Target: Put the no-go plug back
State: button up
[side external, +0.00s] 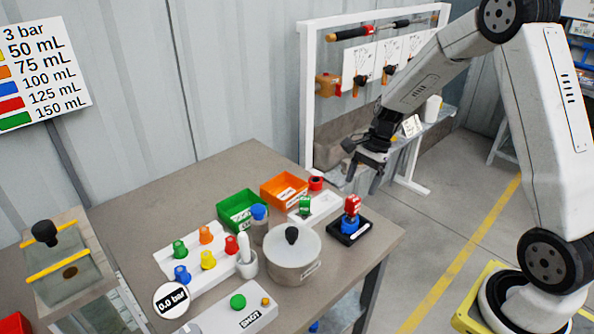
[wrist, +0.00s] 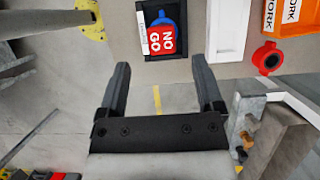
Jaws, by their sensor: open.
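The no-go plug (wrist: 163,42) shows in the wrist view as a red block lettered NO GO, joined to or resting on a blue part (wrist: 165,18). In the side external view the red block (side external: 352,204) stands on top of the blue part, upright in a small black tray (side external: 338,236) at the table's right corner. My gripper (side external: 363,176) is open and empty, above and beyond the table's edge, apart from the plug. In the wrist view its two fingers (wrist: 163,82) point toward the tray, with bare floor between them.
A white stand (side external: 324,212) with a green block (side external: 305,204) sits beside the tray. A red ring-shaped part (side external: 316,183), an orange bin (side external: 284,188), a green bin (side external: 240,210) and a lidded pot (side external: 292,258) are near. A white rack frame (side external: 308,100) stands behind.

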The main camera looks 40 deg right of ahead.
aim_at(355, 197)
jog(key=shift+x, duration=1.3)
jog(key=shift+x, duration=2.55)
jog(key=shift+w, duration=0.1)
grip_shut()
